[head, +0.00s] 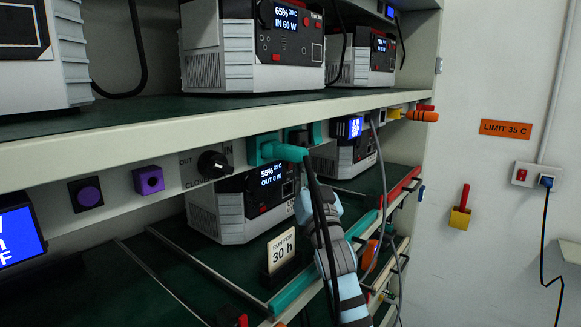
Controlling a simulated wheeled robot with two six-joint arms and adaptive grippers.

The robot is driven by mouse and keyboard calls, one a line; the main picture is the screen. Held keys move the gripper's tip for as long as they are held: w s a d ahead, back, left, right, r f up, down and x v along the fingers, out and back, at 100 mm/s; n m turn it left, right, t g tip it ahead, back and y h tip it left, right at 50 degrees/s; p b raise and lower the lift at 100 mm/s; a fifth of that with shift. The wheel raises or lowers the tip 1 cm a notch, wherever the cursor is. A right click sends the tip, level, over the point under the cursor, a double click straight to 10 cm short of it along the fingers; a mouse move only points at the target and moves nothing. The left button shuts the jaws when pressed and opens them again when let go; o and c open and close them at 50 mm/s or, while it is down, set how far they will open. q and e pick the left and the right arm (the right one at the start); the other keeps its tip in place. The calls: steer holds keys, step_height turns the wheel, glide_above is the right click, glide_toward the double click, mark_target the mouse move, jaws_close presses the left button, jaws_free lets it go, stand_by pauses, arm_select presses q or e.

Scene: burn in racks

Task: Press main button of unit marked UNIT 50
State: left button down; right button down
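A light power unit (222,212) with a black front stands on the lower green shelf. Its screen (270,174) reads 55%, 25 C, OUT 0 W. A label low on its front is partly covered by my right arm and I cannot read its number. My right arm (338,250) reaches up from below to the right side of this unit's front. Its gripper end is hidden behind cables and the arm, so its opening and any contact do not show. No marking UNIT 50 is legible on any unit. My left gripper does not show.
A teal plug (275,150) with black cables hangs from the shelf edge before the unit. A sign (282,248) reading RUN FOR 30 h stands below it. More units (265,45) stand on the upper shelf. A rail (190,272) and cables crowd the front.

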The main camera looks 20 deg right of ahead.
steer(key=shift+w+a, duration=0.2)
steer(key=shift+w, duration=0.1)
steer(key=shift+w+a, duration=0.1)
steer(key=shift+w, duration=0.05)
stand_by(0.4)
steer(key=shift+s+d, duration=0.35)
steer(key=shift+s, duration=0.25)
steer(key=s+d, duration=0.3)
steer(key=s, duration=0.2)
steer(key=shift+p, duration=0.4)
